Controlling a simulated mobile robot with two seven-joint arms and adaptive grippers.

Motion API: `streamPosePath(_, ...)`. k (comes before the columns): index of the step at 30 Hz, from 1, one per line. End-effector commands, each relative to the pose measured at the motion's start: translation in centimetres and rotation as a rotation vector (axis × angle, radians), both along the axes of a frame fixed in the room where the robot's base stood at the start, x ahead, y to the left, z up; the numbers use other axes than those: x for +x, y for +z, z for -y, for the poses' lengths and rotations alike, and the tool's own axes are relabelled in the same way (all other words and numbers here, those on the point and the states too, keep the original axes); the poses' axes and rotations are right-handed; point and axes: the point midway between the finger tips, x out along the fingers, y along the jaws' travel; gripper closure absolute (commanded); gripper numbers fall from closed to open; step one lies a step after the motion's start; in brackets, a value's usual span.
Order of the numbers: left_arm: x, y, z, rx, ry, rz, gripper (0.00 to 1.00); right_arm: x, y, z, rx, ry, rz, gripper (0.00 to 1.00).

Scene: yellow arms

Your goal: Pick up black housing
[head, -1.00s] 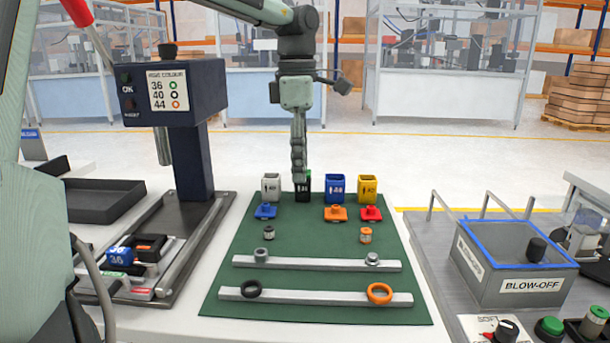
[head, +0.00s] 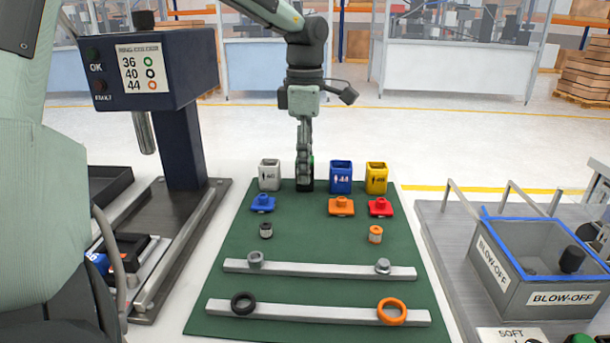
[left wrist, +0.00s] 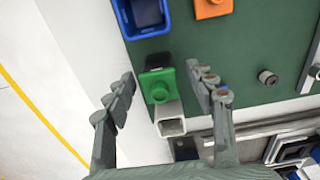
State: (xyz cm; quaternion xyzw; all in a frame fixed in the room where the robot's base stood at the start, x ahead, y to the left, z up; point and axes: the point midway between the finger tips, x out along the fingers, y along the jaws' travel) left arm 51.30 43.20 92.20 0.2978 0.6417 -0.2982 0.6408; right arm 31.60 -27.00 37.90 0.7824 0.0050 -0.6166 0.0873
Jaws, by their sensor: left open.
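The black housing (head: 307,185) stands at the back edge of the green mat, between the white and blue housings, mostly hidden behind my left gripper (head: 305,175). In the left wrist view, a green square piece with a round knob (left wrist: 159,88) covers its top, and only a dark edge of the housing (left wrist: 157,62) shows. My left gripper (left wrist: 163,82) is open, with one finger on each side of the green-topped housing. I cannot tell whether the fingers touch it. My right gripper is not in view.
The white housing (head: 269,177) and blue housing (head: 340,179) stand close on either side; a yellow housing (head: 376,179) is further right. Blue (head: 263,204), orange (head: 341,207) and red (head: 380,208) pieces lie in front. A press (head: 181,130) stands left, a blow-off box (head: 540,283) right.

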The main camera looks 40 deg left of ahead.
Motion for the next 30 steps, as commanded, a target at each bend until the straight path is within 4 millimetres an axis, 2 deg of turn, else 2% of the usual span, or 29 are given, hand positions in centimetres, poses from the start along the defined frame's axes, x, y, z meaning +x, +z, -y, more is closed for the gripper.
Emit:
streamPosePath(3,-0.02,-0.9,0.03,0.0,-0.001,0.0,0.45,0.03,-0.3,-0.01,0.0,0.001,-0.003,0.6)
streamPosePath(10,0.0,-1.01,0.02,0.0,-0.001,0.001,0.45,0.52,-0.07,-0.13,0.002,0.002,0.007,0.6)
streamPosePath(23,0.0,-0.98,0.01,0.0,-0.001,0.001,0.97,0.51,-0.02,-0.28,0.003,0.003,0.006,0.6)
streamPosePath(30,0.03,-0.78,0.02,-0.001,-0.001,0.002,0.98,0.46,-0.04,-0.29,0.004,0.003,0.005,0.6)
